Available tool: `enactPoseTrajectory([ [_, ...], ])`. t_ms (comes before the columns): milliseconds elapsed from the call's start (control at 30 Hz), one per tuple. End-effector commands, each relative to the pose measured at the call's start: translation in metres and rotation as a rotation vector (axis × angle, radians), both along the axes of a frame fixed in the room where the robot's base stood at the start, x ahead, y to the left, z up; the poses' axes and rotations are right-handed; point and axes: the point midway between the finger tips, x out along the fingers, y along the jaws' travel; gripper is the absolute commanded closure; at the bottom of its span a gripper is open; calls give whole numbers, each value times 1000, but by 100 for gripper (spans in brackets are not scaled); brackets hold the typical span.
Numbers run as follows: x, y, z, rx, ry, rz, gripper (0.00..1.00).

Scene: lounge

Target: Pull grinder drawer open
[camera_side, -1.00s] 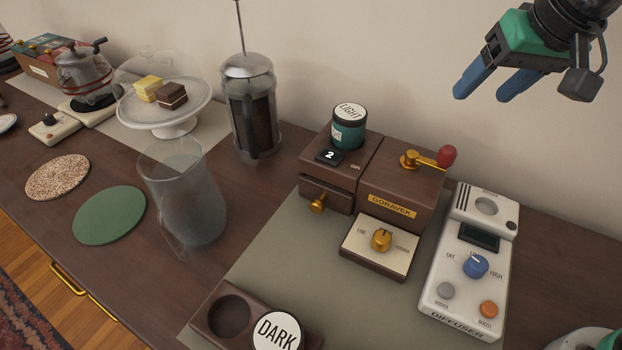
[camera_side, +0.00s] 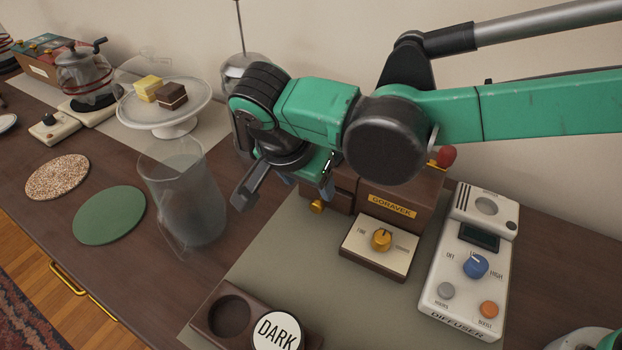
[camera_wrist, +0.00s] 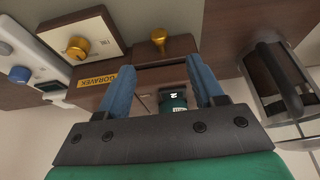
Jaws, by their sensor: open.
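The grinder (camera_side: 418,189) is a dark brown wooden box with a yellow GORAVEK label. Its drawer (camera_wrist: 180,48) has a round brass knob (camera_side: 316,207), which also shows in the wrist view (camera_wrist: 158,38). In the side view my arm hides much of the grinder's left part and top; I cannot tell any drawer gap. My gripper (camera_wrist: 160,67) is open, its two blue fingers on either side of the knob's line. The knob lies beyond the fingertips in the wrist picture, with nothing held. In the side view the fingers are mostly hidden, just above the knob.
A glass jug (camera_side: 185,205) stands left of my gripper, and a French press (camera_wrist: 275,75) is close by. A cream dial base (camera_side: 378,249) and white diffuser (camera_side: 468,265) stand to the right. The grey-green mat (camera_side: 285,262) before the drawer is clear.

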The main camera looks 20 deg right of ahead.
Motion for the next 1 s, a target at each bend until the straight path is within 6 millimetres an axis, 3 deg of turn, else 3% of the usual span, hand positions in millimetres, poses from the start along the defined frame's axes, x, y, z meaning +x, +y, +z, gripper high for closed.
enactPoseTrajectory([
  [500, 14, -14, -63, 1, 0, 0, 39],
  [833, 15, -16, -69, 1, 0, 1, 39],
  [867, 15, -16, -69, 1, 0, 1, 45],
  [1000, 15, -16, -69, 1, 0, 1, 84],
])
